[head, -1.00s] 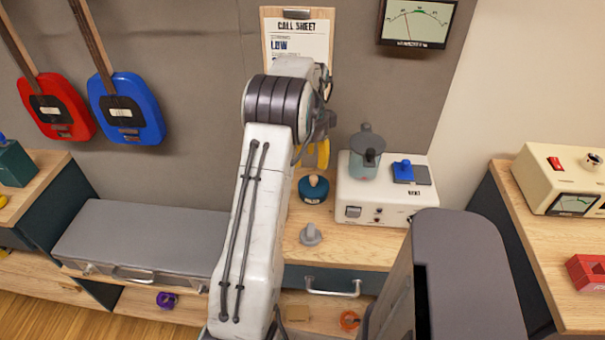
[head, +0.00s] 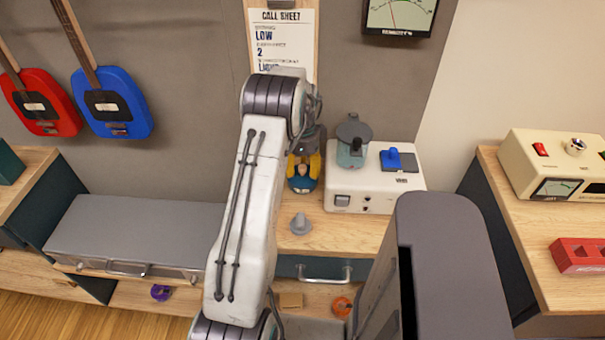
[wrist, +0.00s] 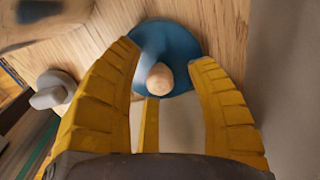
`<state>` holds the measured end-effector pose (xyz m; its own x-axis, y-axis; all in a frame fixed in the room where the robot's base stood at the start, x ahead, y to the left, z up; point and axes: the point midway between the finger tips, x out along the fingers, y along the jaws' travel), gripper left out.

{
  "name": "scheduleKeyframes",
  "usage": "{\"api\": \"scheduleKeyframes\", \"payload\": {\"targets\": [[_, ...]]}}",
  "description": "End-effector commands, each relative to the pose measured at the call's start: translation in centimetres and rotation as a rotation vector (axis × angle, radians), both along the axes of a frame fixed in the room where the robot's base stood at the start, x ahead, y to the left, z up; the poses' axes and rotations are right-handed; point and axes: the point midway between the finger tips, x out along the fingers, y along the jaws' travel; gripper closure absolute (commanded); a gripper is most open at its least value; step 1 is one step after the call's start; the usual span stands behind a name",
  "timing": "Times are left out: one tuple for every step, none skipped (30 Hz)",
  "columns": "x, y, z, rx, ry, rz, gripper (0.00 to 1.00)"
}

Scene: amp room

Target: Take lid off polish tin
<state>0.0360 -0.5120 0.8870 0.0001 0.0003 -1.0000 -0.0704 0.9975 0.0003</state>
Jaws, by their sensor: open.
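The polish tin (head: 303,186) stands on the wooden bench top, a round dark blue tin with a pale wooden knob on its lid. In the wrist view the blue tin (wrist: 182,42) and its lid knob (wrist: 159,79) lie between my spread yellow fingers. My gripper (head: 304,167) is open and just above the tin, with its fingers on either side of the knob. The fingers do not close on the knob. In the head view the fingers partly hide the tin, and whether they touch it I cannot tell.
A white box (head: 374,188) with a grey-green pot (head: 353,142) and a blue switch stands right of the tin. A small grey knobbed piece (head: 300,223) stands in front of it; it also shows in the wrist view (wrist: 53,91). A grey case (head: 140,232) lies left.

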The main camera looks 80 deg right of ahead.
Motion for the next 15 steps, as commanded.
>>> {"api": "scheduleKeyframes", "payload": {"targets": [[0.01, 0.0, -0.02, 0.0, 0.0, 0.0, 0.49], [0.01, 0.0, -0.02, 0.0, 0.0, 0.0, 0.49], [0.01, 0.0, -0.01, 0.0, 0.0, 0.0, 0.49], [0.01, 0.0, -0.01, 0.0, 0.0, 0.0, 0.49], [0.01, 0.0, -0.01, 0.0, 0.0, 0.0, 0.49], [0.01, 0.0, 0.0, 0.0, 0.0, 0.0, 0.48], [0.01, 0.0, 0.0, 0.0, 0.0, 0.0, 0.5], [0.01, 0.0, 0.01, 0.0, 0.0, 0.0, 0.53], [0.01, 0.0, 0.01, 0.0, 0.0, 0.0, 0.57], [0.01, 0.0, 0.02, 0.0, 0.0, 0.0, 0.59], [0.01, 0.0, 0.02, 0.0, 0.0, 0.0, 0.62], [0.01, 0.0, 0.02, 0.0, 0.0, 0.0, 0.65], [0.0, 0.0, 0.02, 0.0, 0.0, 0.0, 0.68], [0.0, 0.0, 0.03, 0.0, 0.0, 0.0, 0.71], [0.0, 0.0, 0.03, 0.0, 0.0, 0.0, 0.74]]}}
